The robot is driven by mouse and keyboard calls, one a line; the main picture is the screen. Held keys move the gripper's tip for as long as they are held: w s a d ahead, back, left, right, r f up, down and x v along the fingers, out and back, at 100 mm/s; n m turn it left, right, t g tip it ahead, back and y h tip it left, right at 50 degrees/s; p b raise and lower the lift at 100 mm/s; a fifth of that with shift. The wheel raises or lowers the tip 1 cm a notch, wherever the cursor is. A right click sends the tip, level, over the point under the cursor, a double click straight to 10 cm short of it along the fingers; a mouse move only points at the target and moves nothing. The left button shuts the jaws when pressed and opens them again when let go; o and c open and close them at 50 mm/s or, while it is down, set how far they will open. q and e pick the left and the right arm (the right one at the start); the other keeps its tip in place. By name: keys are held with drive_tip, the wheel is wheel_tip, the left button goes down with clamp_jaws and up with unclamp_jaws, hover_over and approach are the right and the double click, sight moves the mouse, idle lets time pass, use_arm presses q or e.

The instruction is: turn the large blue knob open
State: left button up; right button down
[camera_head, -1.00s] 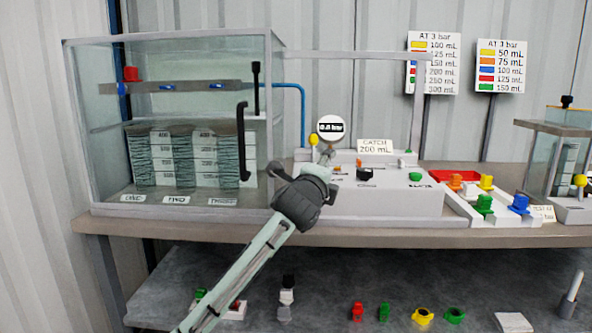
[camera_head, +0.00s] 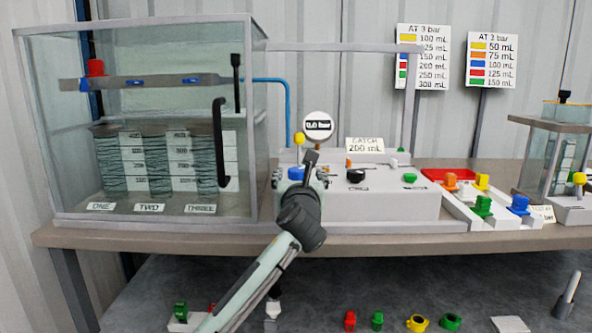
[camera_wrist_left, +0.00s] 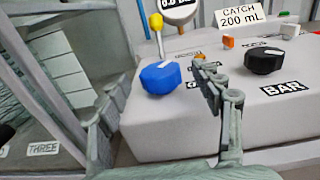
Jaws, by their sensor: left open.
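The large blue knob (camera_head: 296,173) is at the left end of the white control box (camera_head: 390,207), partly hidden by my left gripper (camera_head: 310,170) in the head view. In the left wrist view the knob (camera_wrist_left: 160,78) shows whole, with a white pointer mark on top. My left gripper is open and empty. One of its fingers (camera_wrist_left: 220,95) shows to the right of the knob, and grey gripper parts show at lower left. I see no clear contact with the knob. My right gripper is not in view.
A black knob (camera_head: 356,175) labelled BAR sits right of the blue one. A yellow-topped lever (camera_head: 299,139) and a round gauge (camera_head: 318,126) reading 0.0 bar stand behind. A glass tank (camera_head: 140,120) stands close on the left. Coloured knobs are further right.

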sight(299, 173)
use_arm(q)
drive_tip(key=shift+w, duration=2.05)
drive_tip(key=c, duration=1.2)
drive_tip(key=shift+a, duration=0.1)
